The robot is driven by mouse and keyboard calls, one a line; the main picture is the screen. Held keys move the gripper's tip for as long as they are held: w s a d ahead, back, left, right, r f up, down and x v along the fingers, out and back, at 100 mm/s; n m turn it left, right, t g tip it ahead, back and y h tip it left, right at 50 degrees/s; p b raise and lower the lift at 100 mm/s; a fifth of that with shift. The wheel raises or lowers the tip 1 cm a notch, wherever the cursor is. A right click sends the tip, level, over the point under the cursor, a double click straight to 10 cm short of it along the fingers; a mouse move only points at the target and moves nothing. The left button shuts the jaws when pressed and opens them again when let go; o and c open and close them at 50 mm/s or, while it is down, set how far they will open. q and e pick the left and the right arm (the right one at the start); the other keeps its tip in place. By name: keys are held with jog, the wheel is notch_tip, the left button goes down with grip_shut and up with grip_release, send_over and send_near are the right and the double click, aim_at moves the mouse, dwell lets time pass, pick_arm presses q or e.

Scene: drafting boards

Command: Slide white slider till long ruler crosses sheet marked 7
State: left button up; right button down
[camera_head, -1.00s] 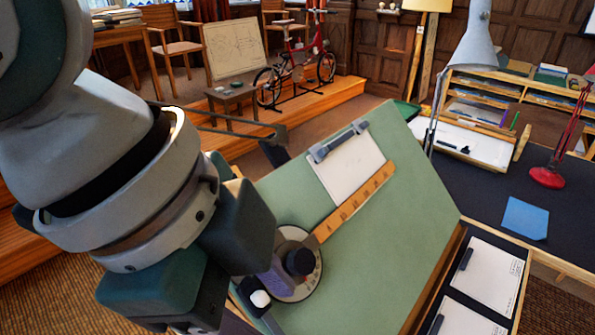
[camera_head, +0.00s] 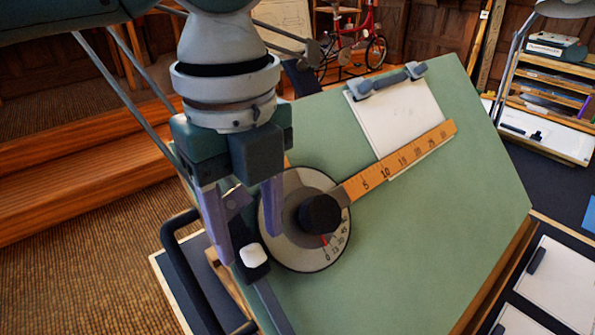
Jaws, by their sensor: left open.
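The green drafting board (camera_head: 420,240) carries a drafting head (camera_head: 292,245) with a round dial and black knob. The long wooden ruler (camera_head: 400,165) runs from the head up to the right, across the lower edge of a white sheet (camera_head: 400,112) held by a grey clip. No 7 is readable on that sheet. The white slider (camera_head: 254,255) is a small white knob on a dark block at the board's left edge. My left gripper (camera_head: 249,247) is open, its purple fingers pointing down on either side of the slider in the picture; contact cannot be told. My right gripper is out of view.
A dark curved handle (camera_head: 178,265) stands left of the slider. More white sheets (camera_head: 560,285) lie on a dark surface at the lower right. A shelf unit (camera_head: 550,90) and a red bicycle (camera_head: 350,40) stand behind. The board's right half is clear.

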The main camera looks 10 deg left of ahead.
aim_at(253, 247)
pick_arm(q)
jog(key=shift+f, duration=1.6)
grip_shut()
jog(key=shift+r, duration=0.1)
